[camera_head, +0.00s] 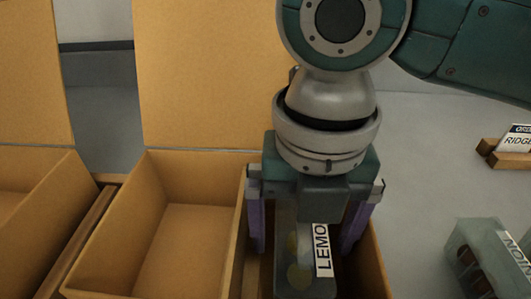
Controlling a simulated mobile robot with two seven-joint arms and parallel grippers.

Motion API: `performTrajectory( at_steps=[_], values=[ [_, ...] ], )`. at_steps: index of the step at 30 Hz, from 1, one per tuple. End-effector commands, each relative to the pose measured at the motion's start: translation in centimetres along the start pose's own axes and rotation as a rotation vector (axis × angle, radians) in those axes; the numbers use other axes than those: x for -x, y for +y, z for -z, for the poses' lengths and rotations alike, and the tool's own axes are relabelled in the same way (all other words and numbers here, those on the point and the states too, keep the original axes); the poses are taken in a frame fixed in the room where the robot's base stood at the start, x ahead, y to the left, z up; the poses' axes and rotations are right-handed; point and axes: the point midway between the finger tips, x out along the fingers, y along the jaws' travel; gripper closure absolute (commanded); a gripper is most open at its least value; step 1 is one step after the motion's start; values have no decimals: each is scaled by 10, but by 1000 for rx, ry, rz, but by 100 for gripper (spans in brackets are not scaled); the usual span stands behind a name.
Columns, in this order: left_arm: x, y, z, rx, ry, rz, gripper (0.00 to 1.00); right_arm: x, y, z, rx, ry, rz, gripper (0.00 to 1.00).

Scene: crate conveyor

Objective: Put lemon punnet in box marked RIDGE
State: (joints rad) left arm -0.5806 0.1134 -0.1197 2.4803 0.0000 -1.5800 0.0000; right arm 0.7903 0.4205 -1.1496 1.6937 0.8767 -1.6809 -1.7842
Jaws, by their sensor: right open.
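The lemon punnet (292,268), a clear pack with yellow fruit and a label reading "LEMO", is at the bottom centre, its lower end cut off by the frame. My right gripper (303,248) points down over it, with purple fingers apart on either side. The fingers are open, and I cannot tell whether they touch it. The punnet appears in or just above a cardboard box (376,280), mostly hidden by my gripper. A card reading "RIDGE" (517,141) stands in a wooden holder at the right. No box shows a readable RIDGE mark. My left gripper is out of view.
An empty open cardboard box (190,230) with a raised flap stands left of my gripper. Another open box (35,225) is at the far left. Another clear punnet (478,262) with dark contents lies lower right. Grey surface between it and the card is clear.

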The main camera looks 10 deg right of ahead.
Motion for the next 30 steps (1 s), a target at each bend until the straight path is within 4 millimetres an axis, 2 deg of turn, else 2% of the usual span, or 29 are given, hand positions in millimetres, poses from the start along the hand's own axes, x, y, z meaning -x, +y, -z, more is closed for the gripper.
performTrajectory(
  at_steps=[1,6,12,18,30],
  values=[
    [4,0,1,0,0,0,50,15,1,-1,1,-4,-4,0],
    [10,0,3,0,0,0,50,54,0,-1,1,-4,-3,0],
    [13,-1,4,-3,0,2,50,86,0,-1,-1,-2,-2,0],
    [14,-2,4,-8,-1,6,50,95,0,0,-1,0,-1,0],
    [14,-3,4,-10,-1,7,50,94,0,0,-1,1,-1,0]
  ],
)
